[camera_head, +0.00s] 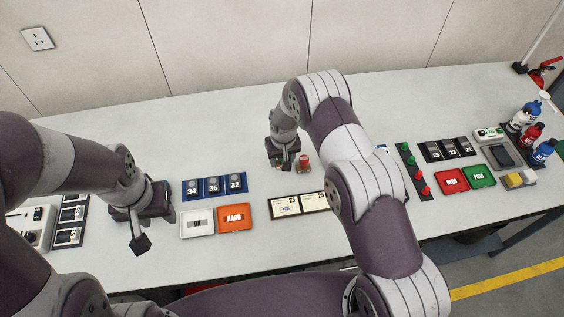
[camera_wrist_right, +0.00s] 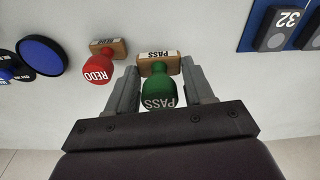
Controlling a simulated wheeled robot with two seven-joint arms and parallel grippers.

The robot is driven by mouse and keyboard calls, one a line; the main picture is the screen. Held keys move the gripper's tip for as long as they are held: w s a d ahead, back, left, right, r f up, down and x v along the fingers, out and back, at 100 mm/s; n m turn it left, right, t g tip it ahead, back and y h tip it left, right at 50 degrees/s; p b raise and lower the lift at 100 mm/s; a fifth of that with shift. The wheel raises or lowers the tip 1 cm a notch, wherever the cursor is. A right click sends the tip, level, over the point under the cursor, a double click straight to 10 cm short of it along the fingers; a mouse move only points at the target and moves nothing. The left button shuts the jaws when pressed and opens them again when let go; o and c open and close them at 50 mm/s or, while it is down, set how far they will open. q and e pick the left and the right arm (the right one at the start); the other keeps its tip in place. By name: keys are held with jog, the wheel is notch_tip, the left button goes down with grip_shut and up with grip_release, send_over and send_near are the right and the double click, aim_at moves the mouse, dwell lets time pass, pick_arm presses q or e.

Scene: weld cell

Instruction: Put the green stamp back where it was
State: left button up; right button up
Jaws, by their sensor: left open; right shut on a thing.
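The green stamp (camera_wrist_right: 158,92), with a wooden base and PASS label, sits between the fingers of my right gripper (camera_wrist_right: 160,88), which is shut on it. In the head view my right gripper (camera_head: 284,164) is at the table's middle and mostly hides the green stamp. I cannot tell whether its base touches the table. The red REDO stamp (camera_wrist_right: 97,68) stands just beside it, apart from the fingers; it also shows in the head view (camera_head: 304,162).
A blue tray (camera_head: 201,193) holds blocks marked 34, 36 and 32. A white box (camera_head: 197,223), an orange HARD pad (camera_head: 236,218) and two cards (camera_head: 286,208) lie in front. A round blue pad (camera_wrist_right: 42,55) is near the red stamp. Red (camera_head: 451,180) and green (camera_head: 478,176) pads lie right.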

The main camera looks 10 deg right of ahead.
notch_tip(320, 180, down, 4)
jog(key=shift+r+p, duration=0.1)
jog(key=shift+p, duration=0.75)
jog(key=shift+f+b, duration=0.3)
jog(key=shift+b, duration=0.05)
jog(key=o, duration=0.5)
jog(key=shift+o, duration=0.3)
